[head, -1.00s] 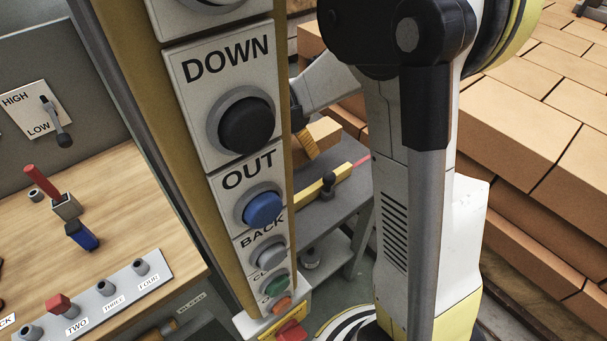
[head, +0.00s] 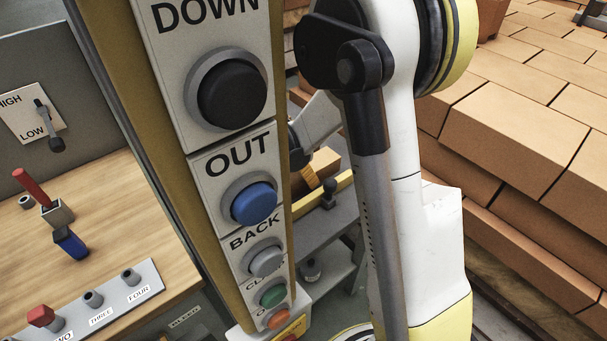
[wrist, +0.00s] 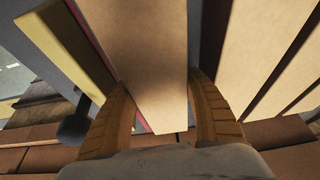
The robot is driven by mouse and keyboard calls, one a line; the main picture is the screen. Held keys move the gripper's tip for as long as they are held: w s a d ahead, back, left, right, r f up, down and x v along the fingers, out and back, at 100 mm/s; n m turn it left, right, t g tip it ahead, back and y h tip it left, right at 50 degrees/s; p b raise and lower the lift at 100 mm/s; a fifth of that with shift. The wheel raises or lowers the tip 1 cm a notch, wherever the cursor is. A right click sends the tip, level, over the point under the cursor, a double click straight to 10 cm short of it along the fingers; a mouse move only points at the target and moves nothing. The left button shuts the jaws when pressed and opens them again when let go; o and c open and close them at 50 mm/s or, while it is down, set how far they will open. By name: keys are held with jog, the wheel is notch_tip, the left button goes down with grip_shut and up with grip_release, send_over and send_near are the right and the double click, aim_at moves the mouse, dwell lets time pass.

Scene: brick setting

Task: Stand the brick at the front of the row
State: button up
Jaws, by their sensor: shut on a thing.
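A tan brick (wrist: 150,60) fills the middle of the wrist view, between the two ribbed orange fingers of my gripper (wrist: 160,84). The fingers are shut on its sides. In the head view a small part of an orange finger (head: 308,178) shows behind the button panel, beside a tan brick (head: 326,164); the rest is hidden by the panel and my arm. In the wrist view more tan bricks (wrist: 235,45) lie side by side to the right, with dark gaps between them. I cannot tell whether the held brick touches anything below.
A button panel (head: 195,165) marked DOWN, OUT and BACK hangs close in front. A yellow bar (head: 340,183) with a black knob (head: 329,190) lies on a grey stand near the gripper. Large brick stacks (head: 530,130) fill the right. A wooden bench (head: 110,215) with small controls stands left.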

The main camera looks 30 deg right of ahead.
jog(key=o, duration=1.1)
jog(key=p+v, duration=0.4)
jog(key=v, duration=0.8)
jog(key=shift+d+p, duration=0.15)
jog(key=shift+p, duration=0.15)
jog(key=s+a+r+n+t+y, duration=0.2)
jog(key=s+r+n, duration=0.3)
jog(key=s+n, duration=0.3)
jog(key=s+a+r+n+t+y, duration=0.2)
jog(key=s+a+r+n+t, duration=0.2)
jog(key=s+n, duration=0.3)
jog(key=s+r, duration=0.1)
jog(key=s, duration=0.2)
jog(key=shift+a+n+y, duration=0.3)
jog(key=shift+a+n, duration=0.1)
jog(key=shift+s, duration=0.15)
